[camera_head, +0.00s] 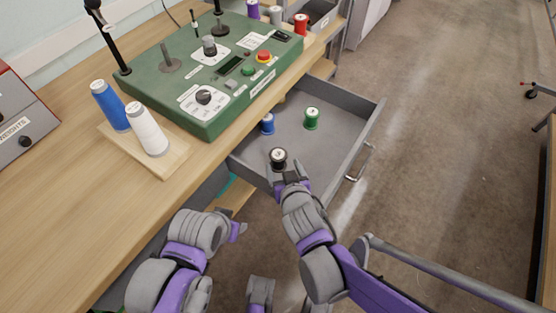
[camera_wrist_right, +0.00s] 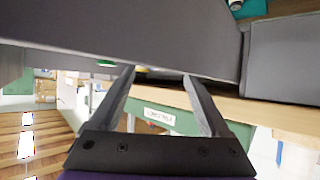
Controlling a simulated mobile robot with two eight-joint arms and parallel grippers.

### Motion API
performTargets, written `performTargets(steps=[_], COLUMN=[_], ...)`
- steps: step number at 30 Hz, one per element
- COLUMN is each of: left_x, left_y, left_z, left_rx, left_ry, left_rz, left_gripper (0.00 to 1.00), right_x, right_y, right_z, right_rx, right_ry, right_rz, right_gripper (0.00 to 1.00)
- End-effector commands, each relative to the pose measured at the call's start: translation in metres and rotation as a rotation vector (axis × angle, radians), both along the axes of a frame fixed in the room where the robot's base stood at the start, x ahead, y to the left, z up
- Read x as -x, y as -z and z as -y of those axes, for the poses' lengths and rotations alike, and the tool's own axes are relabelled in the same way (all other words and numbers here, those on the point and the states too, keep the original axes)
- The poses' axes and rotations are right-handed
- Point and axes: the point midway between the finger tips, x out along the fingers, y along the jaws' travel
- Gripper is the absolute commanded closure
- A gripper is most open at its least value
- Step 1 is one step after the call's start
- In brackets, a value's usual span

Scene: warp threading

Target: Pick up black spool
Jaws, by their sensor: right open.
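The black spool (camera_head: 278,155) has a pale top and stands upright in the open grey drawer (camera_head: 345,140), near its front left side. My right gripper (camera_head: 287,171) is at the drawer's near edge, just below the black spool in the head view. Whether a finger touches the spool is unclear. My left gripper (camera_head: 237,228) is low beside the bench, away from the drawer; its opening is unclear.
A blue spool (camera_head: 267,124) and a green spool (camera_head: 312,118) stand deeper in the drawer. Above are a green control box (camera_head: 210,75) and a wooden stand (camera_head: 175,163) with blue and white cones. The drawer's right part is clear. Its walls and handle (camera_head: 360,162) are close.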

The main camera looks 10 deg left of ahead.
Motion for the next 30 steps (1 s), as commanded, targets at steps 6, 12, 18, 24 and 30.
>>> performTargets(steps=[6,12,18,24,30], left_x=[0.000,0.000,0.000,0.000,0.000], left_y=[0.007,0.016,0.017,0.017,0.017], left_z=[0.000,0.000,0.000,0.000,0.000], left_rx=[0.000,0.000,0.000,0.000,0.000], left_ry=[0.000,0.000,0.000,0.000,0.000], left_rz=[-0.002,-0.005,-0.006,-0.006,-0.006], left_gripper=[0.50,0.50,0.50,0.50,0.50], right_x=[-0.017,-0.040,-0.047,-0.046,-0.046], right_y=[0.011,0.025,0.028,0.028,0.028], right_z=[-0.008,-0.019,-0.021,-0.021,-0.021], right_rx=[0.000,0.000,0.000,0.000,0.001], right_ry=[0.000,0.000,0.000,0.000,0.001], right_rz=[-0.001,-0.001,-0.001,-0.001,-0.001], right_gripper=[0.20,0.20,0.20,0.31,0.67])
